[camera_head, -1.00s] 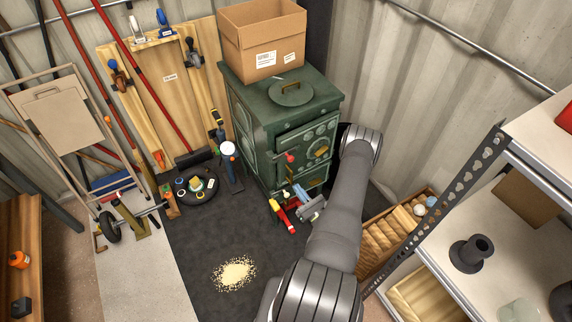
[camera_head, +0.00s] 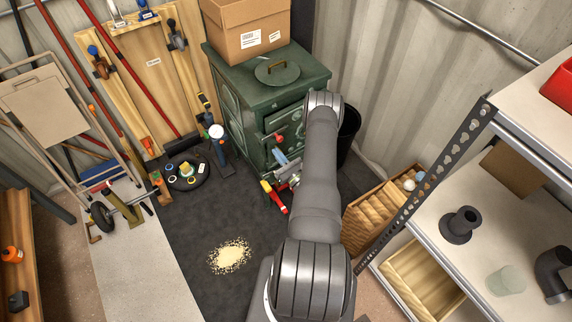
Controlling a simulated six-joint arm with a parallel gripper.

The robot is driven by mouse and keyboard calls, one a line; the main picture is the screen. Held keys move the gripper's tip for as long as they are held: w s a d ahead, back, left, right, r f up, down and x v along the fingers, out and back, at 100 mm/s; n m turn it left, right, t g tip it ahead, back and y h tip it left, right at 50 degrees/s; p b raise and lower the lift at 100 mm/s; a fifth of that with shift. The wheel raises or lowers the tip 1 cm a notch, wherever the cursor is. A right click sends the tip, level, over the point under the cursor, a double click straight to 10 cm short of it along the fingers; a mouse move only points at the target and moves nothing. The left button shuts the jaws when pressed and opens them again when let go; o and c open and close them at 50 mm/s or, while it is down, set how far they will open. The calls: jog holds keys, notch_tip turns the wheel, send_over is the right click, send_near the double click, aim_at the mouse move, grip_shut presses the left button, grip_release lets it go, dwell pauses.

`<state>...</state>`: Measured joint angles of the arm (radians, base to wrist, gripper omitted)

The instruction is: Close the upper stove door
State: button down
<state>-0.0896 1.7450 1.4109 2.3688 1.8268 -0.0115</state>
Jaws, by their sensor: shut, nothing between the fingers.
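The dark green stove (camera_head: 239,112) stands at the back wall. Its upper door (camera_head: 284,118) is on the front face, partly hidden behind my arm; a red knob (camera_head: 279,138) shows at its left side. The door's edge seems to stand out from the body, but how far it is open I cannot tell. My gripper (camera_head: 281,159), with a light blue part at its end, is shut and empty just below the red knob. Whether it touches the door is not clear.
A cardboard box (camera_head: 238,32) and a round lid (camera_head: 277,70) are on the stove top. A red and yellow object (camera_head: 273,196) lies on the dark floor mat near my gripper. A black bin (camera_head: 348,130) stands right of the stove, and a metal shelf (camera_head: 478,210) at the right.

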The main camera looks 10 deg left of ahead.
aim_at(270, 140)
jog(key=shift+x, duration=1.15)
jog(key=shift+s+d+r, duration=0.1)
jog(key=shift+r, duration=0.5)
jog(key=shift+s+d+r, duration=0.1)
jog(key=shift+d+r, duration=0.05)
jog(key=shift+r, duration=1.2)
jog(key=shift+s+a+r, duration=0.1)
jog(key=shift+r, duration=0.35)
notch_tip(270, 140, down, 4)
jog(key=shift+s+a+r, duration=0.1)
jog(key=shift+s, duration=0.05)
jog(key=v, duration=1)
